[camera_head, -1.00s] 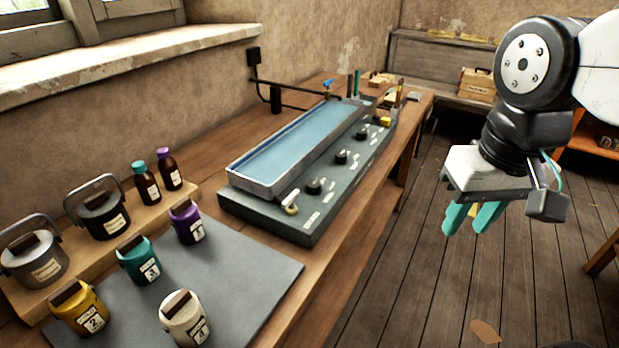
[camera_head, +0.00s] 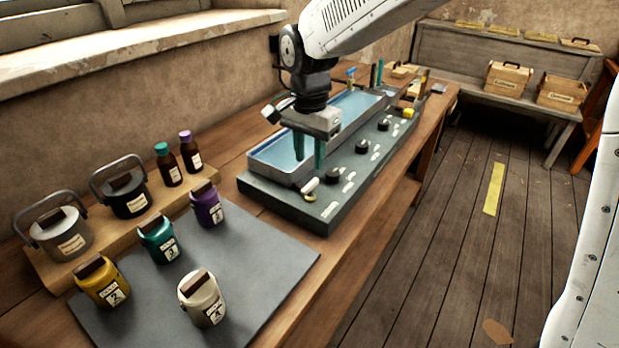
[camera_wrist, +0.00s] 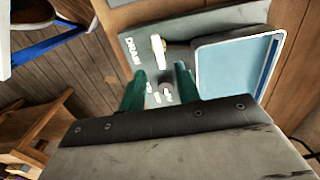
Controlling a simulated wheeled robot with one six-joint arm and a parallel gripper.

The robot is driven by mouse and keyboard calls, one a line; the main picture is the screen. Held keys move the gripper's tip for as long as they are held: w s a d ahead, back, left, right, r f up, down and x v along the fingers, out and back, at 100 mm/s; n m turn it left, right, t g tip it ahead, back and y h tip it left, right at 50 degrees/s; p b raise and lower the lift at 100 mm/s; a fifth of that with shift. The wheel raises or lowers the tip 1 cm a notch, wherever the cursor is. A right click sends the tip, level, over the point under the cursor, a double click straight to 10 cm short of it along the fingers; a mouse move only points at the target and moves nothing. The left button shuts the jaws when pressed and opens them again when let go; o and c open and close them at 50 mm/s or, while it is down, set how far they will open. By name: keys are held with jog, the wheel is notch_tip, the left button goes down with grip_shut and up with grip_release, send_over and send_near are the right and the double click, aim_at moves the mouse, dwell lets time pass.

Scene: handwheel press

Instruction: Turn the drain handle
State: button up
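The drain handle (camera_head: 309,186) is a small pale lever with a brass-coloured part, on the near end of the grey press base (camera_head: 275,201). In the wrist view the handle (camera_wrist: 158,48) stands beside the printed word DRAIN, just beyond my fingertips. My gripper (camera_head: 309,160) points down over the near end of the water-filled tray (camera_head: 270,172), above and slightly behind the handle in the head view. Its two teal fingers are apart with nothing held between them. In the wrist view my gripper (camera_wrist: 157,75) shows the same gap. Contact with the handle is not visible.
Dark knobs (camera_head: 361,146) line the base beside the tray. Several labelled jars, including a white one (camera_head: 202,299), stand on and around the grey mat (camera_head: 262,262). Two bottles (camera_head: 190,152) stand behind.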

aim_at(310, 184)
notch_tip(310, 184, down, 7)
jog(key=shift+r, duration=0.1)
dwell(0.3)
grip_shut()
